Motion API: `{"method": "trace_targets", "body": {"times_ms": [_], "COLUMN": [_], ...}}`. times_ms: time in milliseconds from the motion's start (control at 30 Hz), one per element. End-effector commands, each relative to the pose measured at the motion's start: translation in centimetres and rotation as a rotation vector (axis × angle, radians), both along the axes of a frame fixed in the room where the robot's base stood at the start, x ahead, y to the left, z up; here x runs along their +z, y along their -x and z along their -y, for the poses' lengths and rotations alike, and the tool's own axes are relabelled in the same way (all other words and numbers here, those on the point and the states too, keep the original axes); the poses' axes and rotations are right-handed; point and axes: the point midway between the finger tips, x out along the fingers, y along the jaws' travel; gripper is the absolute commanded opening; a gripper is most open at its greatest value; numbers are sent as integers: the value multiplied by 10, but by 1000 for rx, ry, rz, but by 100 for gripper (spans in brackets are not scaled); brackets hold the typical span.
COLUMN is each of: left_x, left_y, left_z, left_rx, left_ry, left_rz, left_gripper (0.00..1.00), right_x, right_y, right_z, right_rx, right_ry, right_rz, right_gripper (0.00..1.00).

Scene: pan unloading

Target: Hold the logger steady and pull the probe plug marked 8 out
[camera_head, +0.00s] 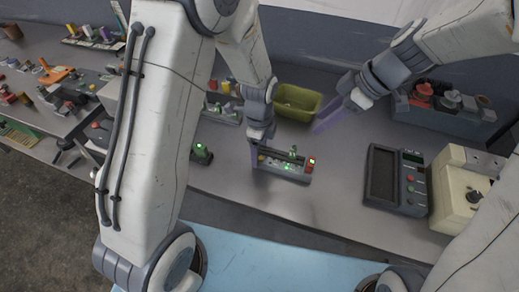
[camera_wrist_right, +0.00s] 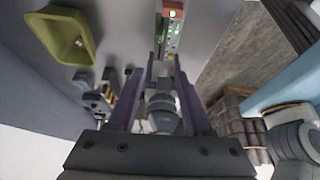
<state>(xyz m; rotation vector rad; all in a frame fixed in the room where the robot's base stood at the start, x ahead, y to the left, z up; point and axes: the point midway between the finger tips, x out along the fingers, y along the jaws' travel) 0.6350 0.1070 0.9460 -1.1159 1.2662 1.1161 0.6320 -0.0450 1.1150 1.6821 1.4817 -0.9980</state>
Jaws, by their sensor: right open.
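The logger (camera_head: 284,166) is a narrow grey box on the bench, with a red block, green lights and a green plug (camera_head: 293,152) standing up from it. It also shows at the top of the right wrist view (camera_wrist_right: 172,32). The plug numbers are too small to read. My left gripper (camera_head: 256,152) is down at the logger's left end, a purple finger beside it; whether the jaws close on it is hidden. My right gripper (camera_head: 325,118) is open and empty, above and behind the logger to the right. In the right wrist view its fingers (camera_wrist_right: 165,68) point towards the logger.
A green bin (camera_head: 297,102) stands behind the logger; a grey tray of knobs (camera_head: 446,108) is at the back right. A dark handheld meter (camera_head: 397,181) and a cream box (camera_head: 460,192) lie to the right. Another grey unit (camera_head: 222,112) sits behind left. Bench between logger and meter is clear.

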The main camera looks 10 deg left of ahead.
Motion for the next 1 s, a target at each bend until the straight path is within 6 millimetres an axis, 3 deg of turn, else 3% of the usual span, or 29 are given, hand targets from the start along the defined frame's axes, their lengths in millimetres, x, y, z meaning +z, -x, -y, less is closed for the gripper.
{"method": "trace_targets", "body": {"times_ms": [33, 100, 367, 700, 1000], "left_x": [0, 0, 0, 1, 1], "left_y": [0, 0, 0, 0, 0], "left_z": [0, 0, 0, 0, 0], "left_rx": [0, 0, 0, 0, 0], "left_ry": [0, 0, 0, 0, 0], "left_rz": [0, 0, 1, 1, 1], "left_gripper": [1, 0, 0, 0, 0], "right_x": [0, 0, -4, -15, -23], "right_y": [0, 0, 2, 3, 0], "right_z": [0, 0, -7, -24, -38], "right_rx": [0, -1, -108, -527, -961], "right_ry": [0, 0, 33, 175, 295], "right_rz": [0, 0, -92, -331, -437], "right_gripper": [50, 60, 60, 60, 60]}}
